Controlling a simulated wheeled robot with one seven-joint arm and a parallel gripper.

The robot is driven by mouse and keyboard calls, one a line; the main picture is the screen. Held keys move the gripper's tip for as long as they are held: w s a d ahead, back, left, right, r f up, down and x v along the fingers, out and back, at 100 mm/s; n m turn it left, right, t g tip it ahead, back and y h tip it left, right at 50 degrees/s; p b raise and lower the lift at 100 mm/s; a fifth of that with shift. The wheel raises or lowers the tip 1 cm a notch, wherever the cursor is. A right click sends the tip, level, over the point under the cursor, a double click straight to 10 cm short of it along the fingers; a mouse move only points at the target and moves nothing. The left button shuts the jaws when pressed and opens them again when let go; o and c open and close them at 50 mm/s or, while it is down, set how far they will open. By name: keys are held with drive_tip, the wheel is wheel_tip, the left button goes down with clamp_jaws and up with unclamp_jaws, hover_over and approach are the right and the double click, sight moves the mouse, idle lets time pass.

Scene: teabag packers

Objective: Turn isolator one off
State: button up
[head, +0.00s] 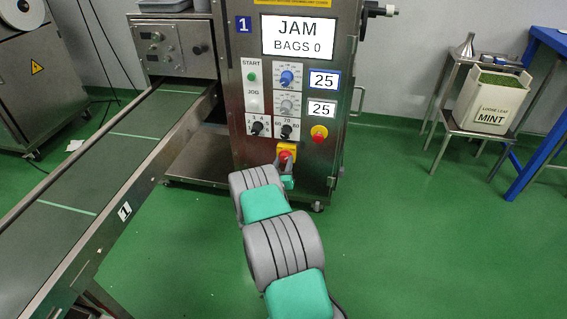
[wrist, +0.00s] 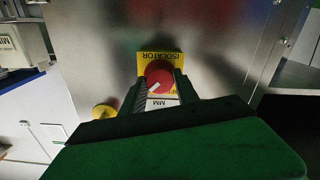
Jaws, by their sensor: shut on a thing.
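The isolator is a red rotary knob (wrist: 159,76) on a yellow plate (wrist: 145,60) marked ISOLATOR, on the steel front of the machine with the blue 1 label. In the wrist view the plate's writing is upside down, and a white pointer mark on the knob lies at a slant. My gripper (wrist: 160,88) has its two fingers on either side of the knob, shut on it. In the head view the isolator's yellow plate (head: 287,148) shows low on the panel, with my gripper (head: 287,165) at it and partly covering the knob.
The machine's display (head: 298,37) reads JAM, BAGS 0. A red button on yellow (head: 319,132) sits right of the isolator. A conveyor (head: 75,180) runs along the left. A MINT container (head: 491,103) stands on a steel stand at right. Green floor is clear at right.

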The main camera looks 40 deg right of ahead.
clamp_jaws()
drive_tip(key=n+b, duration=0.1)
drive_tip(key=n, duration=0.3)
drive_tip(key=shift+n, duration=0.3)
drive_tip(key=n, duration=0.4)
drive_tip(key=shift+n+b, duration=0.3)
drive_tip(key=shift+b, duration=0.1)
drive_tip(key=n, duration=0.4)
drive_tip(key=shift+n, duration=2.4)
drive_tip(key=o, duration=1.3)
unclamp_jaws()
drive_tip(key=shift+c, duration=0.2)
